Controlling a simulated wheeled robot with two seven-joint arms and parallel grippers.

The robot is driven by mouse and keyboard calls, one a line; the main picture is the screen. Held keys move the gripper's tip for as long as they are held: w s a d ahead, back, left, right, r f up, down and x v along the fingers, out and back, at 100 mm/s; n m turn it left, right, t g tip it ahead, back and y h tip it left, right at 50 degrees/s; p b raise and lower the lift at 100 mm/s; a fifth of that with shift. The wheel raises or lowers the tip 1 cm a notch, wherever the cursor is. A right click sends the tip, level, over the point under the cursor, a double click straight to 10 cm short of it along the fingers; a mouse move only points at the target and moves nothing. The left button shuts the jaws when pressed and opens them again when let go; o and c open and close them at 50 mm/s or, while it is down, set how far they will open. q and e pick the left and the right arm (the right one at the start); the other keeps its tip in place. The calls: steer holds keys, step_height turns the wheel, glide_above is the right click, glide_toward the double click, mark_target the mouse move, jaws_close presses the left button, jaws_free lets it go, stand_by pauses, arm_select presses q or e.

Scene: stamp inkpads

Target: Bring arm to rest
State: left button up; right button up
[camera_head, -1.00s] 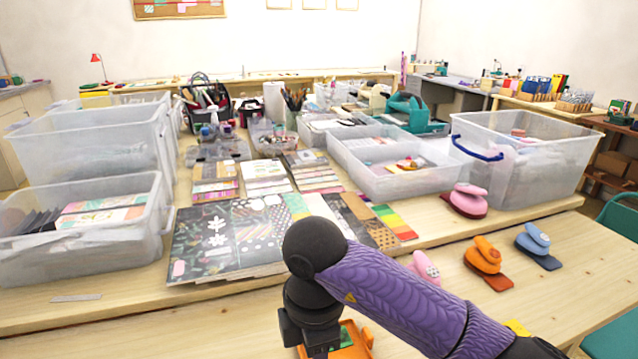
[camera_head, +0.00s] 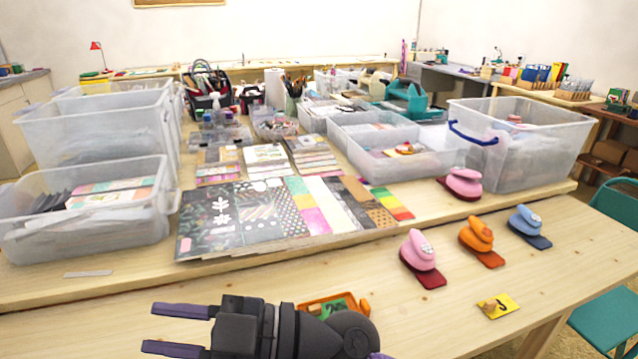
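My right gripper (camera_head: 178,330) is low at the front of the near table, pointing left. Its two purple-edged fingers are apart with nothing between them. An orange inkpad case with a green part (camera_head: 338,304) lies behind the wrist, partly hidden by it. A pink stamp punch (camera_head: 421,250), an orange one (camera_head: 478,236) and a blue one (camera_head: 527,222) stand on the near table to the right. Another pink punch (camera_head: 463,183) stands on the raised back table. My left gripper does not show.
A yellow pad with a small item (camera_head: 497,306) lies at the front right. Patterned paper sheets (camera_head: 240,215) cover the back table's front. Clear plastic bins stand left (camera_head: 85,225) and right (camera_head: 520,145). A teal chair (camera_head: 612,225) stands at the right. The near table's middle is mostly bare.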

steer(key=w+d+m+t+h, duration=0.7)
steer(key=d+m+t, duration=0.5)
steer(key=m+t, duration=0.65)
steer(key=d+f+m+h, duration=0.7)
steer(key=d+f+h, duration=0.4)
steer(key=f+h, duration=0.1)
steer(key=s+d+f+n+g+h, duration=0.1)
steer(key=s+d+f+g, duration=0.2)
steer(key=s+f+g, duration=0.65)
steer(key=s+d+f+n+g, duration=0.2)
steer(key=s+f+g, duration=0.35)
steer(key=s, duration=0.65)
steer(key=s+d+f+g+p, duration=0.2)
steer(key=s+f+p, duration=0.15)
steer(key=f, duration=0.95)
arm_select(q)
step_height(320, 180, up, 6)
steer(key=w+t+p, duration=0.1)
steer(key=p, duration=0.1)
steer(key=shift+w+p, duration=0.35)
arm_select(e)
steer(key=s+d+f, duration=0.2)
steer(key=s+f, duration=0.1)
steer(key=s, duration=0.5)
steer(key=s+d+f+g+h, duration=0.1)
steer(key=s+d+f, duration=0.2)
steer(key=s, duration=0.4)
steer(key=shift+s+f, duration=0.35)
steer(key=shift+f, duration=0.4)
